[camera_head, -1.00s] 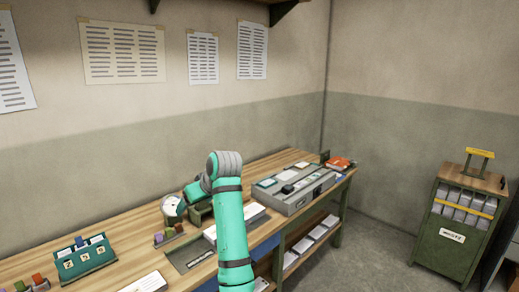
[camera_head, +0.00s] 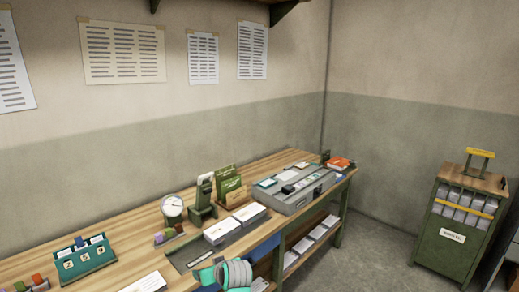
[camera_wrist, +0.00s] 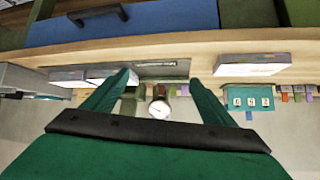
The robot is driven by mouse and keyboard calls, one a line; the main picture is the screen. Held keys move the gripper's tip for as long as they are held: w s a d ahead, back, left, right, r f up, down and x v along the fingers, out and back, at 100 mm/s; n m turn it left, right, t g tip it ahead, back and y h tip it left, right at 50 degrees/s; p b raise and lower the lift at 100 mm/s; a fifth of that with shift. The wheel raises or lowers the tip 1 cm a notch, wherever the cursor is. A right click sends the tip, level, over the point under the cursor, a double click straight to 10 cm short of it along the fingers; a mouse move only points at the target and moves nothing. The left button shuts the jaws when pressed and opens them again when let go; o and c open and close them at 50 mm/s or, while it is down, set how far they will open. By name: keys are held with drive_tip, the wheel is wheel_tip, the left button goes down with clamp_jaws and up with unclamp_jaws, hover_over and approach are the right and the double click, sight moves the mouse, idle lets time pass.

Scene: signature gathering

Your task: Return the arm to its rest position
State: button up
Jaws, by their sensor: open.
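My gripper (camera_wrist: 158,92) shows in the wrist view with its two green fingers spread apart and nothing between them. In the head view only a teal and grey part of my arm (camera_head: 228,274) shows, low at the bench's front edge, and the gripper itself is out of that view. The wooden workbench (camera_head: 128,222) runs along the wall, and its edge (camera_wrist: 205,45) crosses the wrist view.
On the bench stand a round dial gauge (camera_head: 172,207), a green numbered holder (camera_head: 84,258), paper stacks (camera_head: 222,230), a green press (camera_head: 202,203) and a grey tray unit (camera_head: 297,190). A green cabinet (camera_head: 452,240) stands at right. Floor (camera_head: 385,240) between is clear.

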drive_tip(key=s+d+f+m+t, duration=0.1)
drive_tip(key=s+d+f, duration=0.2)
drive_tip(key=s+f, duration=0.45)
drive_tip(key=s+d+f+m+t+h, duration=0.15)
drive_tip(key=s+d+f, duration=0.35)
drive_tip(key=s, duration=0.6)
drive_tip(key=s+d+f+m+t+h, duration=0.1)
drive_tip(key=s+d+f+m+h, duration=0.15)
drive_tip(key=s+f, duration=0.65)
drive_tip(key=s+d+r+t+h, duration=0.1)
drive_tip(key=s+d+r, duration=0.15)
drive_tip(key=s, duration=0.65)
drive_tip(key=s+d+r+t, duration=0.1)
drive_tip(key=s+d+r, duration=0.15)
drive_tip(key=s, duration=0.65)
drive_tip(key=s+d+r+t, duration=0.1)
drive_tip(key=s+r, duration=1.1)
drive_tip(key=shift+s+d+m+h, duration=0.25)
drive_tip(key=shift+s+m+h, duration=0.05)
drive_tip(key=shift+h, duration=0.1)
